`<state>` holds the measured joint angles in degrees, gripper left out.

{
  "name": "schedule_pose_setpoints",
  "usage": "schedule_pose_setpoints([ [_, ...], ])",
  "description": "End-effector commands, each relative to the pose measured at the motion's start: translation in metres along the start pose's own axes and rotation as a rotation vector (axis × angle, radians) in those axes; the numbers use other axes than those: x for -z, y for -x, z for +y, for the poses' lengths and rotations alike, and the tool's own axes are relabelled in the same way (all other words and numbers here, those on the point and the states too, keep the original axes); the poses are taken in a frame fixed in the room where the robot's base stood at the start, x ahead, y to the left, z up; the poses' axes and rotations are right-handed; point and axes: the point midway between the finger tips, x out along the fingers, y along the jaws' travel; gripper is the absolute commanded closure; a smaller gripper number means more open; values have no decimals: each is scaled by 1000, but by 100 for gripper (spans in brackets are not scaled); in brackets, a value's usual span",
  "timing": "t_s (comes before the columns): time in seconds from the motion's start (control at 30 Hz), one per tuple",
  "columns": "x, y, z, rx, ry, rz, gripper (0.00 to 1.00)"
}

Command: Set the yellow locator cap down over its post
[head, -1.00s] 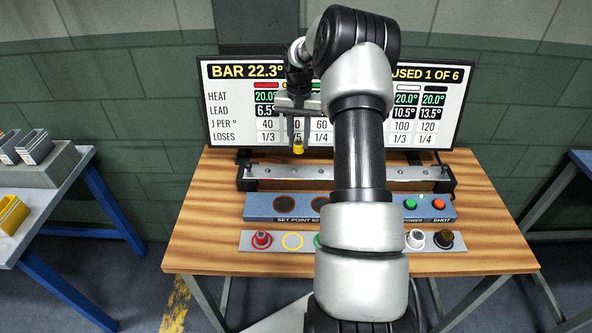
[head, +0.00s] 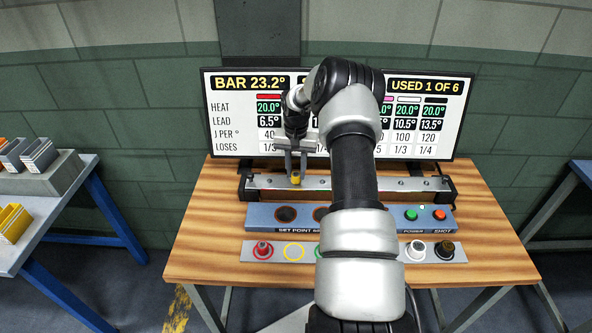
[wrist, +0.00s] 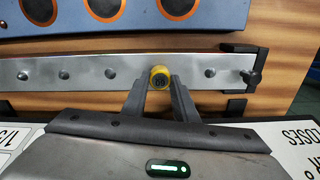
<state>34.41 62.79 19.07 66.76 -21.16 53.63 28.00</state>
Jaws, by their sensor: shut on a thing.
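The yellow locator cap (head: 296,179) is between the fingers of my gripper (head: 296,172), at the metal bar on the table. In the wrist view the cap (wrist: 159,77) sits between the fingertips of my gripper (wrist: 159,84), which are shut on it, with the bar behind. The metal bar (head: 345,184) carries a row of small dark posts; one post (wrist: 110,73) shows to the left of the cap and another (wrist: 210,72) to its right. Any post beneath the cap is hidden, and I cannot tell whether the cap touches the bar.
A blue-grey panel (head: 350,216) with round pads and buttons lies in front of the bar. A grey strip (head: 327,252) with coloured rings and knobs lies nearer. The display screen (head: 228,133) stands close behind. A side table (head: 48,225) with bins is at left.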

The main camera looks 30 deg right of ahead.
Motion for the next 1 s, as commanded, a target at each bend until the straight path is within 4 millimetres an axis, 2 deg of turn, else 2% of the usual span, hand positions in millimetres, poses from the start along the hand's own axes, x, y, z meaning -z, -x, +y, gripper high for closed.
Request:
schedule_pose_setpoints([
  [0.2,0,-4,0,0,0,0,100],
  [0.23,0,-4,0,0,0,0,72],
  [0.33,0,-3,0,0,0,-1,56],
  [0.6,0,-2,0,0,0,-1,55],
  [0.73,0,4,0,0,0,1,55],
  [0.87,1,24,0,-1,0,4,55],
  [1.0,1,55,0,-1,1,4,55],
])
